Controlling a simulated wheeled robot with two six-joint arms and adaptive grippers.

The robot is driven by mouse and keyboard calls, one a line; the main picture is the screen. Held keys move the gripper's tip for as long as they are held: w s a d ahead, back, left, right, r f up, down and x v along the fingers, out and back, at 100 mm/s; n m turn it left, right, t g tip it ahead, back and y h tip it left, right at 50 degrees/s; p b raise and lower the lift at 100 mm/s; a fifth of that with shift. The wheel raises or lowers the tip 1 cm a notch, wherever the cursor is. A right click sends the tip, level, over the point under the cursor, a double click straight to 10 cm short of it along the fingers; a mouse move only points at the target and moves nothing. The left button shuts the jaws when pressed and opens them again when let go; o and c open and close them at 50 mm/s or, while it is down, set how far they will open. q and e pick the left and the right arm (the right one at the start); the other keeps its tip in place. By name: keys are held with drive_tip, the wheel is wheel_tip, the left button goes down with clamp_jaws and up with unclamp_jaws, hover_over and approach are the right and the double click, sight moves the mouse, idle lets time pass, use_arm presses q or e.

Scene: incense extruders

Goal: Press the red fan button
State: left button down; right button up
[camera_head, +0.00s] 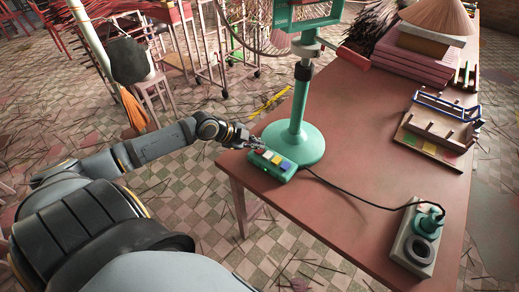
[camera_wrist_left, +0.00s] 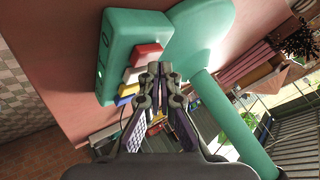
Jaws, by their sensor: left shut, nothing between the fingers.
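The red fan button (camera_head: 259,151) is the end one in a row of red, white, yellow and blue buttons on a green control box (camera_head: 262,172) at the table's near-left edge. In the left wrist view the red button (camera_wrist_left: 147,52) is just up and left of my left gripper's tips, mostly unobstructed. My left gripper (camera_head: 258,143) is shut and empty, with its tips (camera_wrist_left: 160,68) close beside the red and white buttons. I cannot tell whether they touch. The green fan stand (camera_head: 298,110) rises from a round base behind the box. My right gripper is out of view.
A black cable runs across the brown table (camera_head: 345,130) from the box to a socket block (camera_head: 415,240) at the right. Pink stacks (camera_head: 415,65) and a wooden rack (camera_head: 430,135) stand further back. The table's middle is clear.

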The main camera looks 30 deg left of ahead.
use_arm(q)
drive_tip(key=shift+f+b, duration=0.4)
drive_tip(key=shift+f, duration=0.1)
drive_tip(key=shift+r, duration=0.15)
idle(0.4)
drive_tip(key=shift+r+p, duration=0.8)
drive_tip(key=shift+p, duration=0.1)
wheel_tip(320, 180, up, 5)
drive_tip(key=p, duration=0.5)
drive_tip(key=shift+r, duration=0.1)
